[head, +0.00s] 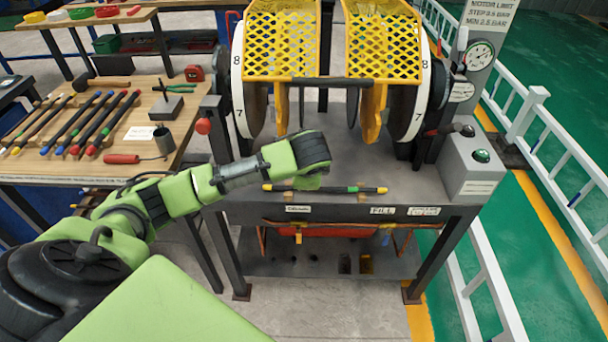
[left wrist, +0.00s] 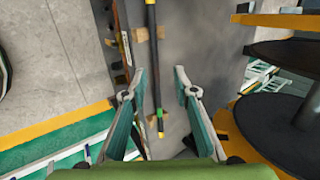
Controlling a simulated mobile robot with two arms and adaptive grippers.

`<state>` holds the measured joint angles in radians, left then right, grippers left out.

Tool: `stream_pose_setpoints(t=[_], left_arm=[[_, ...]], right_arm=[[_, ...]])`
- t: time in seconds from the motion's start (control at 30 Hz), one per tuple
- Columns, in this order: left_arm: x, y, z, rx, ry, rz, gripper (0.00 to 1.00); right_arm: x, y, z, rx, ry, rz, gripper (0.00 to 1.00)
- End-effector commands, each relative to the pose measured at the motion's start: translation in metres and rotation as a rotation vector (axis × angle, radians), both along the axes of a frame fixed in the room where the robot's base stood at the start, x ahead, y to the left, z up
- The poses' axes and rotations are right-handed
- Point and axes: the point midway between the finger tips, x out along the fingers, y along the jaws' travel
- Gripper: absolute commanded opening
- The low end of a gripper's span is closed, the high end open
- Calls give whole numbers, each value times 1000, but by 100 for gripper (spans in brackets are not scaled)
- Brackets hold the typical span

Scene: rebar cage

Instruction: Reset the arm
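My left arm comes in from the left in the head view. Its wrist (head: 305,160) is above the front edge of the grey machine bench (head: 400,180), and its fingers are hidden there. In the left wrist view my left gripper (left wrist: 160,72) is open, its two fingers well apart. A dark rod with yellow ends and green bands (head: 345,189) lies along the bench's front edge. In the left wrist view the rod (left wrist: 151,50) runs lengthwise through the gap between the fingers, and nothing is gripped. I cannot tell how far below them it is. My right gripper is not in view.
Yellow mesh guards (head: 380,45) and large discs stand behind the wrist. A control box with a green button (head: 481,156) is at right. A wooden table (head: 120,165) with several coloured-end rods and tools is at left. White railings (head: 540,145) run along the right.

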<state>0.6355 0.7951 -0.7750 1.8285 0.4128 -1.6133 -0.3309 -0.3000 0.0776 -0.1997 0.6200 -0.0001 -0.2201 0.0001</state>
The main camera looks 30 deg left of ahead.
Motion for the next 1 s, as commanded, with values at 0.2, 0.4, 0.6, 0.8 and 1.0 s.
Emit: stream_pose_setpoints(t=[0.2,0.4,0.6,0.8,1.0], left_arm=[[-11,-9,22,-1,0,-1,27],[-13,-10,25,-1,1,0,27],[-26,-36,6,-52,6,-13,27],[-75,-105,-38,-234,13,-2,27],[-134,-153,-66,-431,14,107,27]], right_arm=[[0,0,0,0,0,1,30],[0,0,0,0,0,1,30],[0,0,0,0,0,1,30],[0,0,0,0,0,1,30],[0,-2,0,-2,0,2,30]])
